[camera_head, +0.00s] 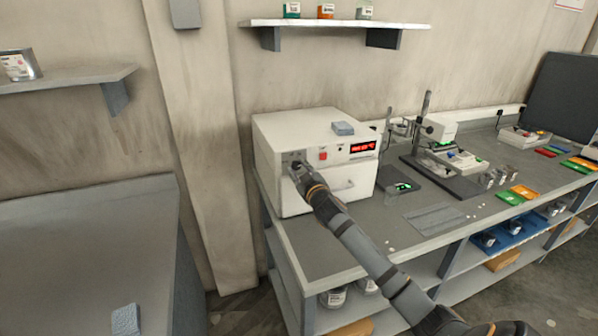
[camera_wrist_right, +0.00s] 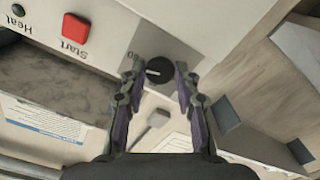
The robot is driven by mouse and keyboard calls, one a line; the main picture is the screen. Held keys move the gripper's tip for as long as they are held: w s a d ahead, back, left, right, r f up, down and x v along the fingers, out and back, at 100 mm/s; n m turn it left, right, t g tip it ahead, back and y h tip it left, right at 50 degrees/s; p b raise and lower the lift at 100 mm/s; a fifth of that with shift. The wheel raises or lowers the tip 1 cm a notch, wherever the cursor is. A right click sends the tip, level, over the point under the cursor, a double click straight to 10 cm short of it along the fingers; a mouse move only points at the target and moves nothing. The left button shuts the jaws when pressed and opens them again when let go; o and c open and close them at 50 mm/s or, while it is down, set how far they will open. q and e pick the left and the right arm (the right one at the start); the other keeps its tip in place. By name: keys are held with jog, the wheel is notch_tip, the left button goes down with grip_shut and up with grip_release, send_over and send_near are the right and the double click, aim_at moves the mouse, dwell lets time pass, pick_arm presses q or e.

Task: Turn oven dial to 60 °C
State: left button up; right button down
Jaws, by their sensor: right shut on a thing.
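The white oven (camera_head: 290,135) stands on the left end of the grey bench, with a red lit display (camera_head: 363,147) too small to read surely. My right gripper (camera_head: 297,168) is at the left part of its front panel. In the right wrist view, the round black dial (camera_wrist_right: 158,70) sits between the two fingertips of my right gripper (camera_wrist_right: 157,80), which is shut on it. A printed number beside the dial is partly hidden by a finger. The red Start button (camera_wrist_right: 76,27) shows upside down there. My left gripper is not in view.
A small grey-blue block (camera_head: 343,128) lies on the oven top. A stand instrument (camera_head: 440,150) and several coloured trays stand farther right on the bench (camera_head: 310,240). Another grey counter (camera_head: 90,230) is at left.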

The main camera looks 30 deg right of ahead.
jog(key=shift+f, duration=0.2)
jog(key=c, duration=1.1)
grip_release()
jog(key=shift+c, duration=0.2)
jog(key=shift+o, duration=0.7)
jog(key=shift+r, duration=0.15)
jog(key=v, duration=1.2)
jog(key=shift+s, duration=0.1)
